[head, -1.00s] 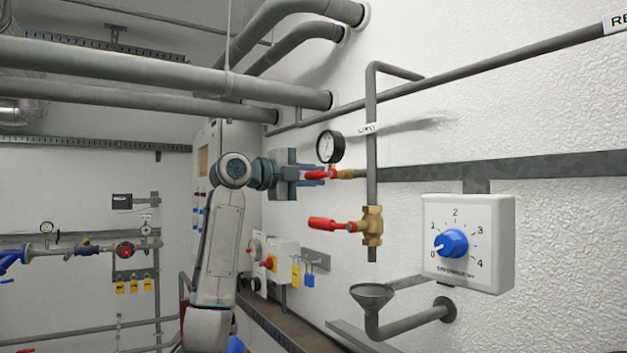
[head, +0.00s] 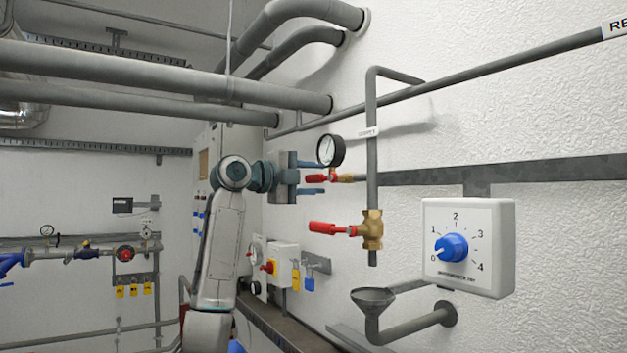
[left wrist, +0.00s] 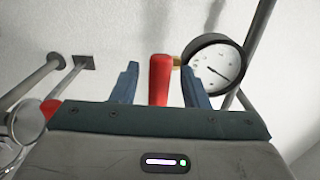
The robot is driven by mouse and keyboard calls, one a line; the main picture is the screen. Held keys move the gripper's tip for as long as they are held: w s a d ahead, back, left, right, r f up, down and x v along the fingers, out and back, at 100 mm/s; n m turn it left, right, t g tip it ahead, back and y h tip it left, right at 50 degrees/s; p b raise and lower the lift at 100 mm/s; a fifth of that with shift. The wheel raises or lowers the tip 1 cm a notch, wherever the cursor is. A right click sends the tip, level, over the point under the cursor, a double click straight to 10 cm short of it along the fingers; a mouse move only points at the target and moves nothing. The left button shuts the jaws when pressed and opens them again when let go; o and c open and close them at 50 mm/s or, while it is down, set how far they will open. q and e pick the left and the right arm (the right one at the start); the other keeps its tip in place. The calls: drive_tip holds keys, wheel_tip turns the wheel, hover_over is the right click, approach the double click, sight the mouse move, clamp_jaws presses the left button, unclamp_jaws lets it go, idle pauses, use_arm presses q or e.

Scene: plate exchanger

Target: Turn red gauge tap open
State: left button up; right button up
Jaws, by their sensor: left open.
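The red gauge tap (head: 318,178) is a small red lever on a brass fitting below the round pressure gauge (head: 330,150). My left gripper (head: 312,178) is open in the head view, one finger above the red lever and one below it. In the left wrist view the red lever (left wrist: 160,78) stands between the two spread blue fingers of my left gripper (left wrist: 158,85), with visible gaps on both sides. The gauge (left wrist: 216,65) shows there just right of the right finger. My right gripper is not in view.
A second red-handled brass valve (head: 371,229) sits on the vertical pipe below and right. A funnel drain (head: 373,296) is under it, and a white box with a blue dial (head: 452,246) is further right. Thick grey pipes (head: 165,75) run overhead.

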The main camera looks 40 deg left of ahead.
use_arm(q)
drive_tip(key=shift+s+a+f+b, duration=0.15)
drive_tip(key=shift+s+b, duration=0.15)
drive_tip(key=shift+s, duration=0.05)
drive_tip(key=b+v, duration=0.5)
drive_tip(key=v, duration=0.5)
